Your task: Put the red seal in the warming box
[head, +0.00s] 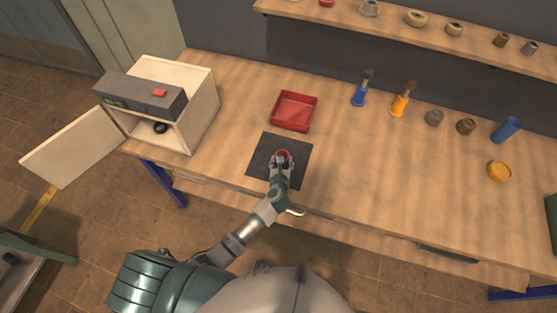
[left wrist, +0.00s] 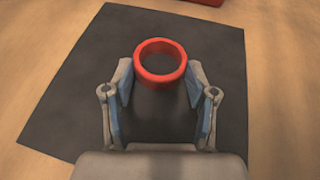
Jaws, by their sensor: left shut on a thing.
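The red seal (head: 283,155) is a red ring over the black mat (head: 263,142) near the table's front edge. In the left wrist view the red seal (left wrist: 160,62) sits between the fingertips of my left gripper (left wrist: 160,85), which is shut on it. My left gripper (head: 281,160) also shows in the head view, above the mat. I cannot tell whether the seal touches the mat. The warming box (head: 203,100) stands at the table's left end, its door (head: 75,150) swung open to the left. A dark ring (head: 160,128) lies inside it. My right gripper is not in view.
A red tray (head: 294,125) lies just behind the mat. A blue-handled tool (head: 360,95), an orange-handled tool (head: 400,104), a blue cylinder (head: 507,130) and a yellow round piece (head: 499,171) stand to the right. A shelf (head: 480,42) with several small parts runs along the back.

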